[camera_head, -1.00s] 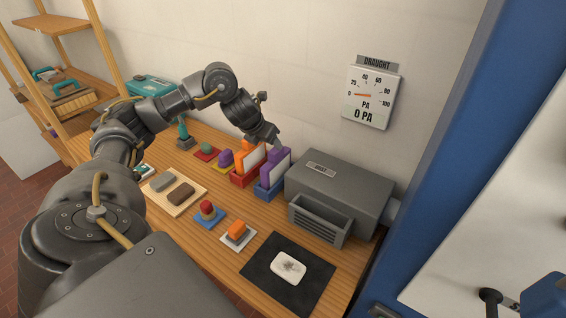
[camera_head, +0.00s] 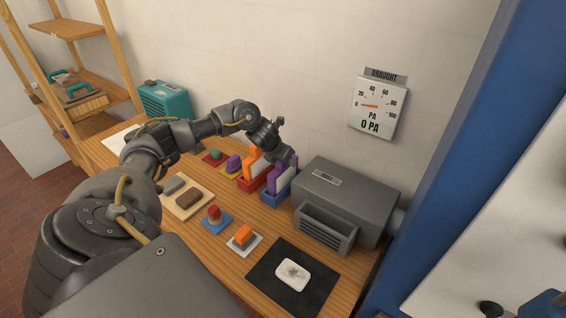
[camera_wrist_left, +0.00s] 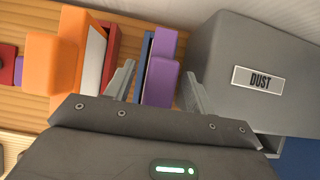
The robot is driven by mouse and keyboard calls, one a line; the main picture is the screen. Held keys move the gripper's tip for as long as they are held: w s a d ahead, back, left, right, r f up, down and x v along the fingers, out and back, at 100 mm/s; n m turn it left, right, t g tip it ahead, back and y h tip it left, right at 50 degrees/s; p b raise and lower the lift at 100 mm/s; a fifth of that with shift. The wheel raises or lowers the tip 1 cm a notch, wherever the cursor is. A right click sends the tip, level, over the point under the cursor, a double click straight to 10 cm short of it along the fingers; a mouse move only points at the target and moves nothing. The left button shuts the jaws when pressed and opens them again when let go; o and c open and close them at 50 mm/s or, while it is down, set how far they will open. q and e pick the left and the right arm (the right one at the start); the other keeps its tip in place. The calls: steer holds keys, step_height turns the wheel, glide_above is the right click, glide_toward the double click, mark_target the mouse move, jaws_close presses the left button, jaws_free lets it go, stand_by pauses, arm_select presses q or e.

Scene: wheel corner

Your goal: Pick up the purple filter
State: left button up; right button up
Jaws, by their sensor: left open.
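The purple filter (camera_head: 276,171) stands upright in a blue holder (camera_head: 272,198) on the bench, just left of the grey dust box. In the left wrist view the purple filter (camera_wrist_left: 161,75) lies between the two fingers, with a gap on each side. My left gripper (camera_head: 287,158) is open above and around the filter's top, and it also shows in the left wrist view (camera_wrist_left: 158,88). Part of the filter is hidden behind the gripper body. My right gripper is not in view.
An orange filter (camera_head: 250,160) in a red holder (camera_head: 250,184) stands close on the left. The grey dust box (camera_head: 350,194) stands close on the right. A black mat (camera_head: 262,283) with a white pad (camera_head: 292,274) lies in front.

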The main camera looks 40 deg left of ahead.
arm_select(q)
steer(key=shift+x, duration=0.75)
steer(key=shift+r, duration=0.1)
steer(key=shift+c, duration=0.6)
jaws_close()
